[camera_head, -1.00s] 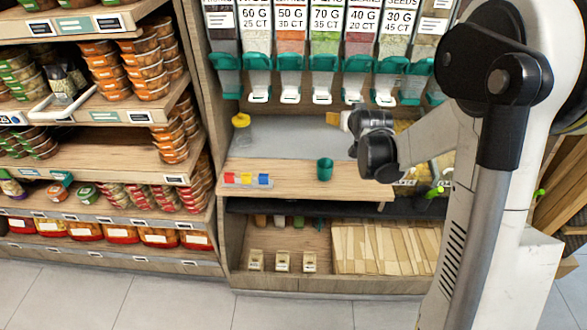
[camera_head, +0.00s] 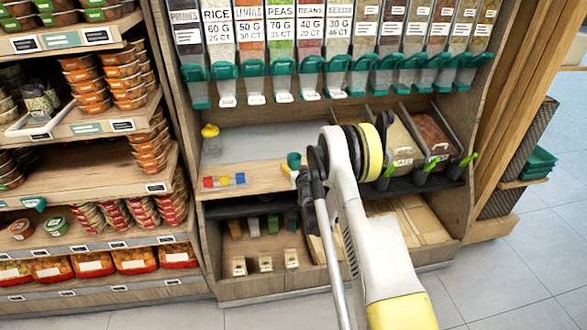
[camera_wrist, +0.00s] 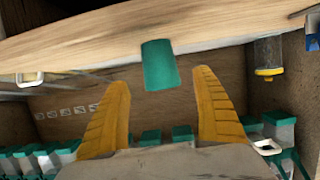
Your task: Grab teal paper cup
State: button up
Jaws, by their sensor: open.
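The teal paper cup (camera_head: 293,159) stands near the front edge of the wooden counter in the head view, just left of my arm. In the wrist view the teal cup (camera_wrist: 160,65) is centred, in line with the gap between my fingers. My gripper (camera_wrist: 160,78) is open, with one yellow finger on each side of that gap. I see clear space on both sides of the cup, but cannot tell how far ahead of the fingertips it is. In the head view a yellow finger (camera_head: 288,171) shows close below the cup; my arm hides most of the gripper.
Teal-spouted dispensers (camera_head: 282,70) hang above. Bins with green-handled scoops (camera_head: 430,164) are on the right.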

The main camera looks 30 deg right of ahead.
aim_at(296, 165)
jog(key=b+x, duration=0.1)
jog(key=x, duration=0.1)
jog(key=b+x, duration=0.1)
jog(key=x, duration=0.1)
jog(key=shift+w+f+b, duration=0.15)
jog(key=shift+f+b, duration=0.2)
jog(key=shift+f, duration=0.15)
jog(key=shift+w+d, duration=0.15)
jog(key=shift+w, duration=0.25)
jog(key=shift+r, duration=0.1)
jog(key=c, duration=0.9)
